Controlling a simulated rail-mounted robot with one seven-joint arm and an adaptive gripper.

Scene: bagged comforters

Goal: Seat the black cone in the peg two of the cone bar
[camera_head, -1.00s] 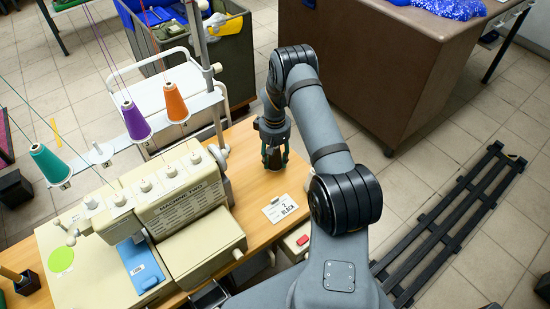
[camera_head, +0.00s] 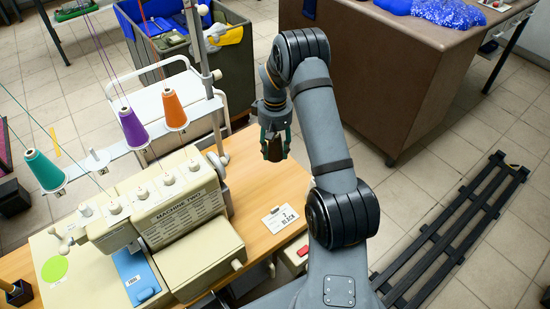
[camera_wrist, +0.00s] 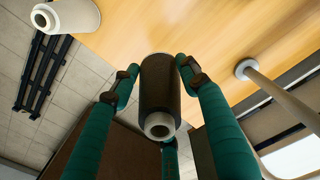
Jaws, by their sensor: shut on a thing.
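The black cone (camera_head: 272,151) hangs below my gripper (camera_head: 273,137), above the right part of the wooden table. In the wrist view the black cone (camera_wrist: 160,85) sits between the teal fingers of my gripper (camera_wrist: 155,100), which are shut on it. The cone bar (camera_head: 128,145) stands behind the machine, left of my gripper. From left it carries a teal cone (camera_head: 45,170), an empty white peg (camera_head: 97,159), a purple cone (camera_head: 133,129) and an orange cone (camera_head: 173,110). My gripper is apart from the bar.
A metal post (camera_head: 200,70) rises between my gripper and the bar's cones. The cream machine (camera_head: 180,205) stands below the bar. The wrist view shows a cream cone (camera_wrist: 66,15).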

